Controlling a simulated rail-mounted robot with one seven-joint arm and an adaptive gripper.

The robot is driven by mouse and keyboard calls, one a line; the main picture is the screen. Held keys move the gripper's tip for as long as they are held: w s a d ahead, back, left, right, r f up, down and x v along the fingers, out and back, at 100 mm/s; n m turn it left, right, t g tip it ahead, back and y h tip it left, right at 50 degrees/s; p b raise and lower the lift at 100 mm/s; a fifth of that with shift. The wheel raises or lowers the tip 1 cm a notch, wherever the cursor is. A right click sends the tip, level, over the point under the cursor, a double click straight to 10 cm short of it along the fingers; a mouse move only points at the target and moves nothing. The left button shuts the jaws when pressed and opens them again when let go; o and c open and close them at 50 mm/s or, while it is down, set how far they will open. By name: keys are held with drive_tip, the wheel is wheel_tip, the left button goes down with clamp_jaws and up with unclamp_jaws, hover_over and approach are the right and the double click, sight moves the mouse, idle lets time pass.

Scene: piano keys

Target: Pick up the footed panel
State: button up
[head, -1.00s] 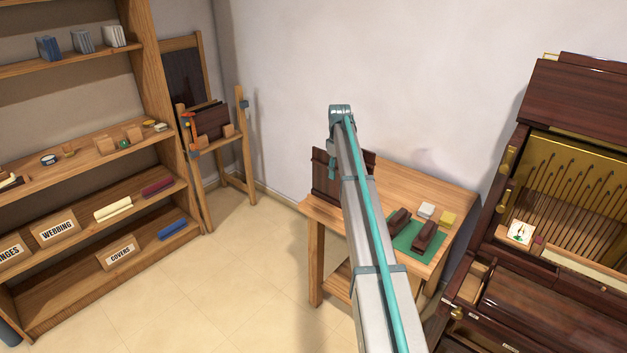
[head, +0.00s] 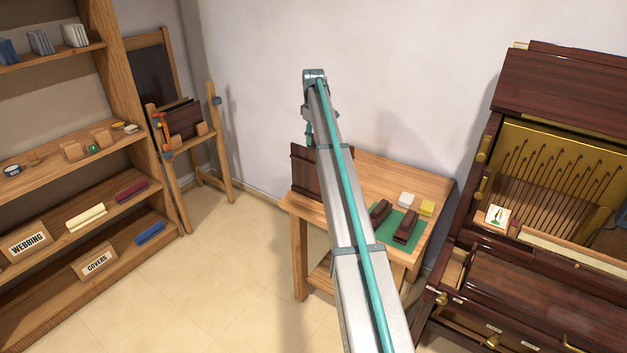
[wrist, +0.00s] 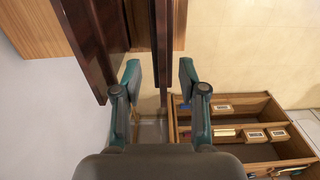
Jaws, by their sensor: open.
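The dark brown footed panel (head: 305,172) stands upright at the left end of the wooden table, partly hidden behind my arm in the head view. In the wrist view, dark wooden boards run down from the top. A narrow dark edge (wrist: 161,45) lies in line with the gap between my fingers, and a broader dark face (wrist: 85,40) is to its left. I cannot tell for sure which parts are the panel's feet. My gripper (wrist: 160,72) is open, with nothing clasped between its fingers.
A dark cabinet (head: 540,90) stands at right, a shelf unit (head: 140,130) at left. An easel-like rack (head: 210,150) holds dark boards. The floor between is clear.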

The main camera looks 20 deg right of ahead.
sight(313, 150)
wheel_tip(313, 150, down, 2)
drive_tip(key=shift+s+a+f+p, duration=0.1)
drive_tip(key=shift+s+f+p, duration=0.05)
drive_tip(key=shift+f+p, duration=1.5)
drive_tip(key=shift+f, duration=1.1)
clamp_jaws()
